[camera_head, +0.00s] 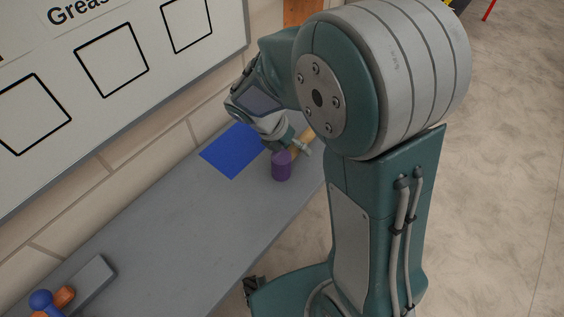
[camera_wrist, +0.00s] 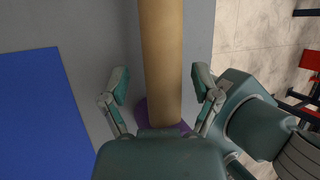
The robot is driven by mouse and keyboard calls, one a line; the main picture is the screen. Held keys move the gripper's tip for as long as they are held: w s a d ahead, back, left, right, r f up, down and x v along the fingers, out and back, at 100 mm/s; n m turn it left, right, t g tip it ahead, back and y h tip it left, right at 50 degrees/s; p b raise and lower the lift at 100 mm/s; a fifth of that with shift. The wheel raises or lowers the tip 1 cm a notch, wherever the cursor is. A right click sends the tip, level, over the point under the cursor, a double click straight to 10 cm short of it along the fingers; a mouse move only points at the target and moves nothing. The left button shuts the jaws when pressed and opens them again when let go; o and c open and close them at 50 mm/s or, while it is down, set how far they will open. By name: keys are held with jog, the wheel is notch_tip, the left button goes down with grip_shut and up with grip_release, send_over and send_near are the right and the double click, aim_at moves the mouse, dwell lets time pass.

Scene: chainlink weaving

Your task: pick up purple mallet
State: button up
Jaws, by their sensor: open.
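The purple mallet (camera_head: 281,166) lies on the grey bench, with a purple head and a tan wooden handle, near the bench's right edge in the head view. In the wrist view its handle (camera_wrist: 161,60) runs from the top edge down between my fingers, and part of the purple head (camera_wrist: 141,112) shows below, mostly hidden behind my gripper. My gripper (camera_wrist: 160,84) is open, with one finger on each side of the handle and a visible gap on both sides. In the head view my gripper (camera_head: 290,146) is at the mallet, partly hidden by my arm.
A blue square (camera_head: 232,150) lies flat beside the mallet; it also shows in the wrist view (camera_wrist: 40,115). A blue and orange object (camera_head: 50,299) and a grey block (camera_head: 92,280) are at the bench's near left. The bench (camera_head: 170,225) between is clear. A wall with a whiteboard (camera_head: 60,60) stands behind.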

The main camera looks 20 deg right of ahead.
jog(key=shift+d, duration=0.15)
grip_shut()
jog(key=shift+r, duration=0.15)
jog(key=shift+r, duration=0.25)
notch_tip(320, 180, up, 2)
jog(key=shift+r, duration=0.2)
jog(key=s+a+r, duration=0.1)
jog(key=r, duration=0.1)
jog(key=s+a+r, duration=0.1)
jog(key=s+r, duration=0.1)
jog(key=s+a+r, duration=0.1)
jog(key=r, duration=0.1)
jog(key=shift+s+r, duration=0.2)
jog(key=shift+s, duration=0.2)
jog(key=s+a+r, duration=0.3)
jog(key=s+a, duration=0.1)
jog(key=s, duration=0.3)
jog(key=shift+s+a+r, duration=0.15)
jog(key=shift+r, duration=0.1)
